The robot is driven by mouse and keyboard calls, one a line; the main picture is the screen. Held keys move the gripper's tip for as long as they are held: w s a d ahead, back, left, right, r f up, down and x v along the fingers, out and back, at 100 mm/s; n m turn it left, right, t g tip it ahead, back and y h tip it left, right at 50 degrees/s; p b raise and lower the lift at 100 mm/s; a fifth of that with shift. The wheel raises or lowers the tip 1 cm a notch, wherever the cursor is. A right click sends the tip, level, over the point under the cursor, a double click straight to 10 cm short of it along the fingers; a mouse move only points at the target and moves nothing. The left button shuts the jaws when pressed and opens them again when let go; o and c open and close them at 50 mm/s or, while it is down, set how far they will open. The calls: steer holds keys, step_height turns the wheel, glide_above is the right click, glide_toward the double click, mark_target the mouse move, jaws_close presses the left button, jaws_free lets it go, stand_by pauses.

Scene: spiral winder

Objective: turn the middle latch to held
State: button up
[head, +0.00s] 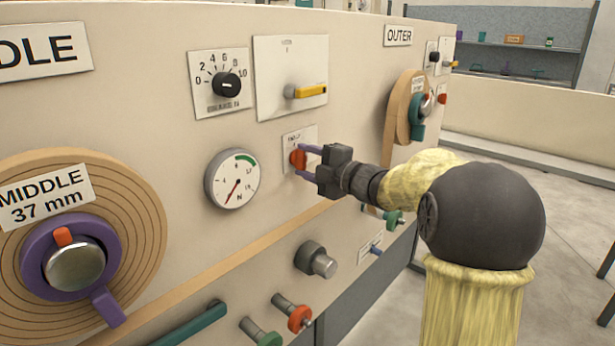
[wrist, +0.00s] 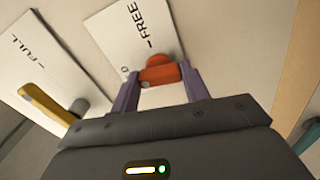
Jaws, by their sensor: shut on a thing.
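The middle latch is a small orange-red handle (head: 298,158) on a white plate on the panel, right of the round gauge. In the wrist view the latch (wrist: 160,75) sits between my two purple fingers, at the lower end of its plate (wrist: 130,35), which reads FREE. My gripper (head: 304,162) reaches in from the right and is shut on the latch. Its fingers show on both sides of the handle in the wrist view (wrist: 158,78). The mark the latch points to cannot be made out; part of the plate's lettering is hidden.
A yellow lever (head: 309,91) on its own plate is above; it also shows in the wrist view (wrist: 45,102). The gauge (head: 232,179) and a black dial (head: 228,85) are left. The MIDDLE spool (head: 140,215) is far left, the outer roll (head: 398,108) right. Knobs (head: 318,261) protrude below.

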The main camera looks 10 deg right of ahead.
steer(key=shift+n+b, duration=0.8)
steer(key=shift+n, duration=0.1)
steer(key=o, duration=1)
steer(key=v, duration=1.7)
steer(key=shift+s+d+p, duration=0.1)
steer(key=shift+s+p, duration=0.05)
steer(key=shift+p, duration=0.15)
